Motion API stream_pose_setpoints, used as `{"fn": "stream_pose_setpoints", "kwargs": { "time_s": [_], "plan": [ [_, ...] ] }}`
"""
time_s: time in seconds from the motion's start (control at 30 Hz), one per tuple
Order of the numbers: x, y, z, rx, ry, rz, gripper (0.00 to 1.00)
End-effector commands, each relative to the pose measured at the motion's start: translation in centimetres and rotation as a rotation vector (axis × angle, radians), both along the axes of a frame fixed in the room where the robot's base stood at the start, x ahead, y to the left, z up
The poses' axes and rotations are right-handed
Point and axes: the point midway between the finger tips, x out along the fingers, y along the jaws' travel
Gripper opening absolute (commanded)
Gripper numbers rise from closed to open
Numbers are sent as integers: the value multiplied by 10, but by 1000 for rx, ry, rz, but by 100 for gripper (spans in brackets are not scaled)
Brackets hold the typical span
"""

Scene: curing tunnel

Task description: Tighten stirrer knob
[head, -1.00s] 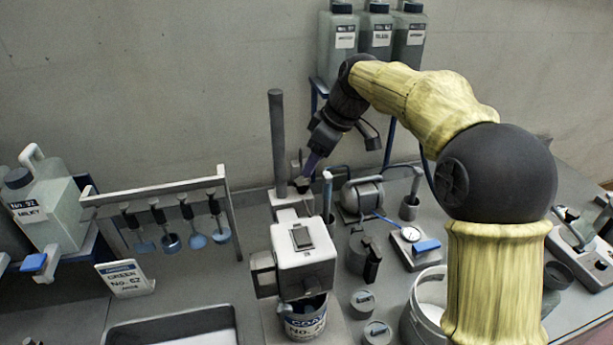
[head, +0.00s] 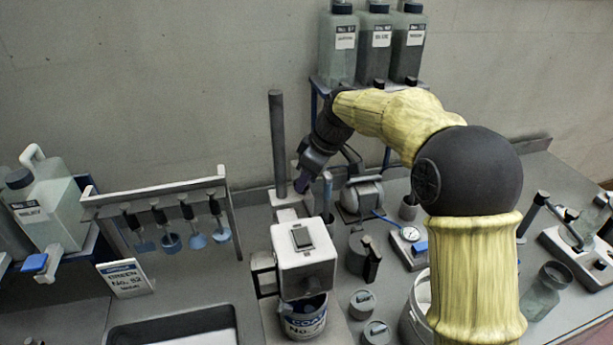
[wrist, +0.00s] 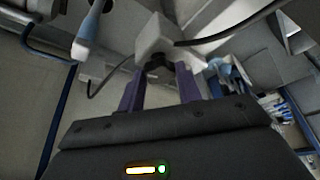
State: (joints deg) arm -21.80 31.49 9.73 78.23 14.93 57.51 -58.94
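The stirrer has a white motor head (head: 303,262) on a stand with a tall dark post (head: 278,145). A labelled can (head: 306,322) stands under the head. My gripper (head: 303,187) is behind the head, low beside the post; its fingertips are hard to make out there. In the wrist view, my gripper (wrist: 160,72) has its two purple fingers apart. A small dark knob (wrist: 157,63) shows at the fingertips, between them, below a pale block of the stirrer (wrist: 155,35). I cannot tell whether either finger touches the knob. The knob is not distinct in the head view.
A rack with hanging stirring tools (head: 160,190) stands left. A small pump (head: 362,195) and a gauge (head: 410,234) are close on the right. Grey bottles (head: 375,45) stand on a raised shelf behind. A tray (head: 170,325) lies at front left.

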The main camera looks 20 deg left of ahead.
Motion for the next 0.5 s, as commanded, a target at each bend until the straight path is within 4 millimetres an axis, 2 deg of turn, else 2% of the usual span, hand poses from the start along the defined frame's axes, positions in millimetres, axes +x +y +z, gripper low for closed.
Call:
{"fn": "stream_pose_setpoints", "kwargs": {
  "time_s": [0.27, 0.5],
  "plan": [
    [0, 0, 0, 0, -1, -21, 12],
    [-2, 1, 0, 1, -1, -114, 12]
  ]
}}
